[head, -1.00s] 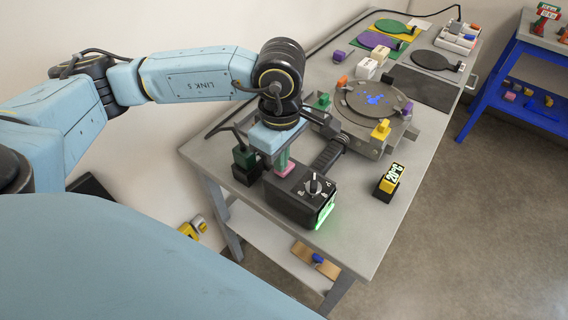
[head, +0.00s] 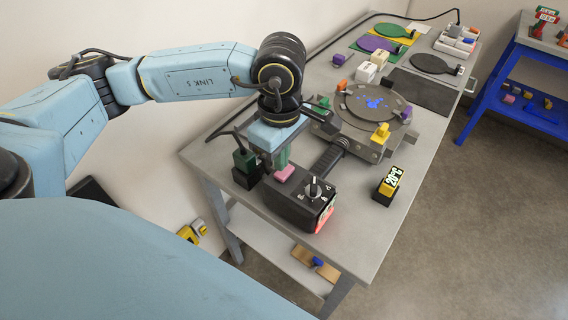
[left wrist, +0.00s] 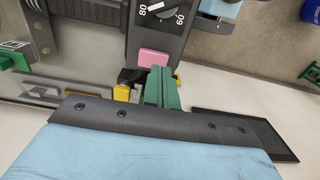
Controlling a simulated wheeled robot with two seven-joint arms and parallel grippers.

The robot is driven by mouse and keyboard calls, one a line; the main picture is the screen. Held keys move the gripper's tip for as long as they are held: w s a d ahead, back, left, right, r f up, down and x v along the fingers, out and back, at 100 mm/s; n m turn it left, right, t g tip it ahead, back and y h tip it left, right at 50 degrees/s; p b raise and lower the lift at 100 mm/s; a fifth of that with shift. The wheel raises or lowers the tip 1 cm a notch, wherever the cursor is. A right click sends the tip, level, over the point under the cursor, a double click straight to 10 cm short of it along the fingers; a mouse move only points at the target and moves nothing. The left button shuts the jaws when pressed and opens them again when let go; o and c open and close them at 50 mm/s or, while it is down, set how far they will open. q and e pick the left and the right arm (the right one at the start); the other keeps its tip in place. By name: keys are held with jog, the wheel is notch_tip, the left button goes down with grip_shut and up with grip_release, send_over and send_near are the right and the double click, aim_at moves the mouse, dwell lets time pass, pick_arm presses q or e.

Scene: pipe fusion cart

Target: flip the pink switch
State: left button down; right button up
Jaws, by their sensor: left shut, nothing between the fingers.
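The pink switch (head: 284,173) is on top of the black control box (head: 290,205), at its back end. It also shows in the left wrist view (left wrist: 153,56), just beyond my fingers. My left gripper (head: 282,158) is shut and empty, pointing down just behind the switch. In the left wrist view its green fingers (left wrist: 159,84) end close to the switch's near edge; I cannot tell whether they touch it. The box's front display (head: 324,217) glows red. My right gripper is not in view.
A dial (head: 314,188) stands on the box. A dark green plug (head: 244,160) sits in a black block left of the gripper. A round plate fixture (head: 372,103) is behind.

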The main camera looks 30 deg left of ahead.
aim_at(281, 174)
pick_arm(q)
jog(key=shift+r+p, duration=1.05)
jog(key=shift+r, duration=1.3)
